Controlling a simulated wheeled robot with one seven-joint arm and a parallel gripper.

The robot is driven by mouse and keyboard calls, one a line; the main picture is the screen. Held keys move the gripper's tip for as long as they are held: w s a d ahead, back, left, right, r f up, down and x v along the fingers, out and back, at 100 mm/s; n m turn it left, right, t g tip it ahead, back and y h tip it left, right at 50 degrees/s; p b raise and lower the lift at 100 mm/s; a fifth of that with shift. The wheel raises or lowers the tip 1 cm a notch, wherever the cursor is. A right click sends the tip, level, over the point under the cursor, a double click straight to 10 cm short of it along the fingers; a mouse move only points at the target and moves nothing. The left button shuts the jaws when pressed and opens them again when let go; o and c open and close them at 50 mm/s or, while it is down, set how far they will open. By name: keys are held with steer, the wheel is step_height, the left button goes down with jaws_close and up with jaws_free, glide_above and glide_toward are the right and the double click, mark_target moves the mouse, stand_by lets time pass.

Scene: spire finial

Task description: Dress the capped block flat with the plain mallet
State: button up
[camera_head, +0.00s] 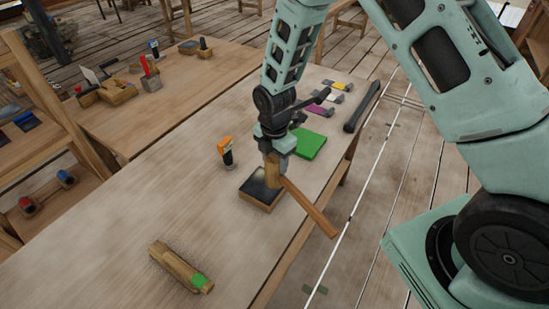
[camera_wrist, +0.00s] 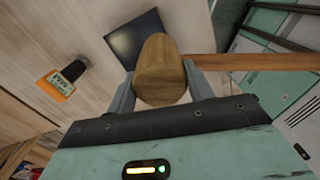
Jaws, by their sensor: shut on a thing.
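My gripper (camera_head: 276,156) is shut on a plain wooden mallet, seen in the wrist view by its round head (camera_wrist: 161,72) between the two fingers. Its handle (camera_head: 311,209) slants down to the right in the head view, past the table edge, and runs right in the wrist view (camera_wrist: 255,62). The capped block (camera_head: 262,203) is a low wooden block with a dark, shiny top, directly below the mallet head. The dark top also shows in the wrist view (camera_wrist: 128,38), partly hidden by the head. I cannot tell whether head and block touch.
A wooden piece with a green patch (camera_head: 174,262) lies on the near table. An orange-topped dark item (camera_head: 226,151) stands left of the block. A green square (camera_head: 308,143), coloured tags and a dark bar (camera_head: 362,106) lie behind. The table's left middle is clear.

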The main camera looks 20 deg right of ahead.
steer(key=shift+f, duration=0.1)
step_height(320, 180, down, 4)
steer(key=b, duration=0.3)
steer(key=shift+r, duration=0.2)
steer(key=shift+c, duration=0.5)
steer(key=shift+r+p, duration=1.65)
steer(key=shift+r, duration=0.55)
steer(key=shift+f, duration=0.1)
